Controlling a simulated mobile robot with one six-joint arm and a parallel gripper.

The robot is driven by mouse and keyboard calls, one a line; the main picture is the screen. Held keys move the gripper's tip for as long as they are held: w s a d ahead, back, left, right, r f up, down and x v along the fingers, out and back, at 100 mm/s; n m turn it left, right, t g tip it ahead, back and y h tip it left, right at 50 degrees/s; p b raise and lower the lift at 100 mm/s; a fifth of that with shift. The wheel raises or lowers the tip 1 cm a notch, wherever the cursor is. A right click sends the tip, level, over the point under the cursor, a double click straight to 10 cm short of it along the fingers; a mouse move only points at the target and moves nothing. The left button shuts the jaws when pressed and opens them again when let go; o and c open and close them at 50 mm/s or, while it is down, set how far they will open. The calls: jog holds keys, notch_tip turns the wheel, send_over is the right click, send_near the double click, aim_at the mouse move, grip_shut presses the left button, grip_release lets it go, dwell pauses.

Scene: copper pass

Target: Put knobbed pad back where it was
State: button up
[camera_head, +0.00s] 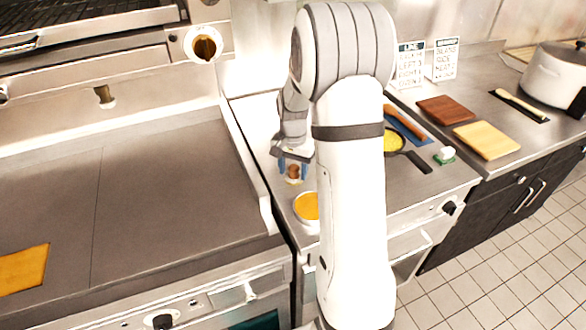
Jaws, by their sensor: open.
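My gripper (293,166) is open, with blue fingertips pointing down over the narrow steel counter left of my arm. A small brown rounded knob (293,172) with a pale base shows between or just behind the fingertips; it may be the knobbed pad. I cannot tell whether the fingers touch it. A small green piece with a white top (446,154) sits on the counter at the right, near a pan handle. Part of the counter is hidden behind my arm.
A round container with orange contents (307,207) stands just in front of my gripper. A dark pan with yellow contents (396,142) is right of my arm. Brown (446,109) and yellow (487,140) boards lie farther right, near a white pot (553,76). The griddle's raised edge (250,170) is left.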

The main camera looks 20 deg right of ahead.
aim_at(293, 168)
notch_tip(293, 168, up, 12)
jog(key=s+a+r+n+t, duration=0.1)
jog(key=s+a+n, duration=0.3)
jog(key=s, duration=0.7)
jog(key=s+a+r+n+t, duration=0.1)
jog(key=s+a+n, duration=0.4)
jog(key=s, duration=0.7)
jog(key=shift+s+a+r+t, duration=0.25)
jog(key=shift+a+t, duration=0.25)
jog(key=shift+a, duration=0.3)
jog(key=shift+c, duration=0.4)
